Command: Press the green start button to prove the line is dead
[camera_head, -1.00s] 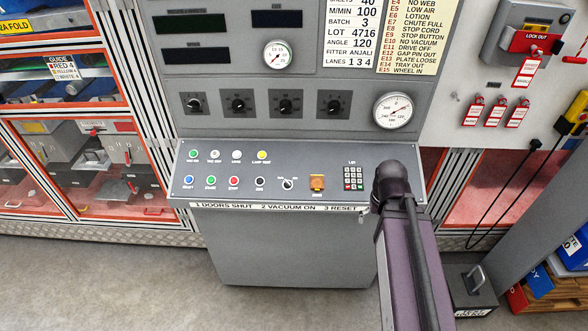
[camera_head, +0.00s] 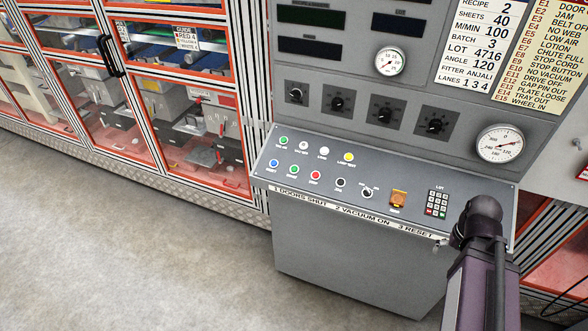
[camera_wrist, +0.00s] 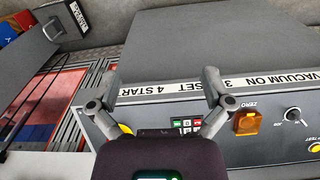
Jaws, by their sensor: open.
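The sloped grey control panel (camera_head: 410,185) stands right of centre in the head view. In its lower row, a green button (camera_head: 293,170) sits between a blue button (camera_head: 273,163) and a red one (camera_head: 315,175); its tiny label is hard to read. A second green button (camera_head: 283,140) is in the upper row. My gripper (camera_wrist: 163,85) shows in the wrist view, fingers spread and empty, near the panel's keypad (camera_wrist: 188,122) end. The head view shows my arm at the panel's right end but not the fingers. Neither green button shows in the wrist view.
An orange-framed guard with clear doors (camera_head: 110,110) stands to the left. An orange square button (camera_head: 398,199) and a black selector knob (camera_head: 367,192) are on the panel. A lettered strip (camera_head: 350,212) runs along its front edge. The floor (camera_head: 130,260) at left front is clear.

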